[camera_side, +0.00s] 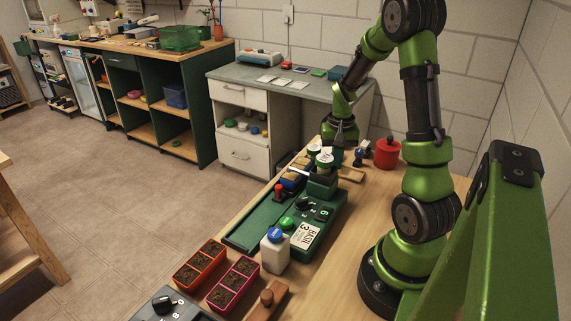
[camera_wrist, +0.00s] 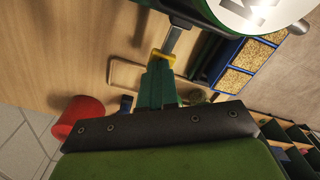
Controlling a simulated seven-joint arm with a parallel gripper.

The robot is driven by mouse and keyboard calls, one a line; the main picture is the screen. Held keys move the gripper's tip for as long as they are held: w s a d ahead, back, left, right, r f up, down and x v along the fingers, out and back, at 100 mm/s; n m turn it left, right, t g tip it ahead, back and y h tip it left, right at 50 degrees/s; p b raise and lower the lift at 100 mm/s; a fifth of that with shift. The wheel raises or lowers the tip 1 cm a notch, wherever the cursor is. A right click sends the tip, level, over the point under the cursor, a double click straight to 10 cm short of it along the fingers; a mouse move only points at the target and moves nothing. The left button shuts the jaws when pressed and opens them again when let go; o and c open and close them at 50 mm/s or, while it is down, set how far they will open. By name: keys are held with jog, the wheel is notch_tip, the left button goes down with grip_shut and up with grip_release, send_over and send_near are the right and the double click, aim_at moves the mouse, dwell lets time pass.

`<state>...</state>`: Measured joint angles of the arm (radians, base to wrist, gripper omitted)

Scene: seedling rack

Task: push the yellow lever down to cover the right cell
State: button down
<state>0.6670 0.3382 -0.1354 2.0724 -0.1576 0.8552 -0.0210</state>
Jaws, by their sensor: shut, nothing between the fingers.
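The yellow lever end (camera_wrist: 163,59) sits on a grey rod at the upper middle of the wrist view. I cannot make it out in the side view. My gripper (camera_wrist: 157,72) is shut and empty, its green fingertips right at the yellow end; whether they touch it I cannot tell. In the side view my gripper (camera_side: 338,156) is low at the far end of the green machine (camera_side: 262,222). A blue tray (camera_wrist: 241,49) with cells of tan grains lies right of the lever in the wrist view. Part of it is hidden by a green-and-white round part (camera_wrist: 262,12).
A red pot (camera_side: 387,152) stands right of my gripper in the side view; it also shows in the wrist view (camera_wrist: 78,115). A white bottle (camera_side: 275,252), an orange seedling tray (camera_side: 199,263) and a pink one (camera_side: 232,283) are nearer the camera.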

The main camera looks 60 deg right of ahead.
jog(key=shift+f, duration=0.2)
notch_tip(320, 180, up, 8)
jog(key=shift+f, duration=0.2)
dwell(0.7)
jog(key=w+a+r+n+t, duration=0.2)
jog(key=a+r, duration=0.2)
jog(key=a, duration=0.3)
jog(key=w+a+r+n+t, duration=0.15)
jog(key=a+r, duration=0.25)
jog(key=a, duration=0.4)
jog(key=s+a+r+n+t+y, duration=0.1)
jog(key=s+a+n+t, duration=0.1)
jog(key=a, duration=0.4)
jog(key=s+a+r+n+t+y, duration=0.1)
jog(key=s+a+r+n, duration=0.1)
jog(key=a, duration=0.5)
jog(key=shift+s+a+r+t, duration=0.25)
jog(key=shift+s+t, duration=0.1)
jog(key=shift+s, duration=0.25)
